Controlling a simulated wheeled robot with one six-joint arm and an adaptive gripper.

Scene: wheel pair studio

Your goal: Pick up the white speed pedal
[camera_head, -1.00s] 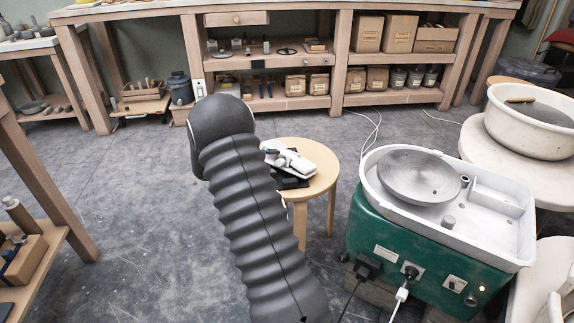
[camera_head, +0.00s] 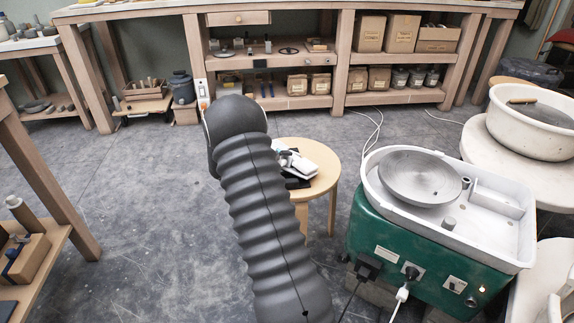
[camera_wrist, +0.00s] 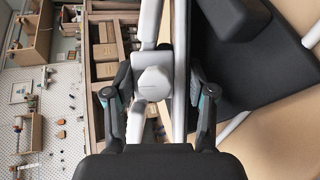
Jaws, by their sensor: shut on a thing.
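The white speed pedal (camera_head: 300,166) is over the round wooden stool (camera_head: 327,165), above a dark flat object (camera_head: 297,183). I cannot tell whether it touches what is under it. In the wrist view my gripper (camera_wrist: 160,103) has a finger on each side of the white pedal (camera_wrist: 152,85) and is shut on it. The dark object, with a raised block on it, fills the upper right of the wrist view (camera_wrist: 245,65), close beside the right finger. In the head view my arm hides most of the gripper and part of the pedal.
A green pottery wheel (camera_head: 405,255) with a white splash pan stands right of the stool. A large white basin (camera_head: 500,125) is further right. A workbench with shelves (camera_head: 270,75) lines the back.

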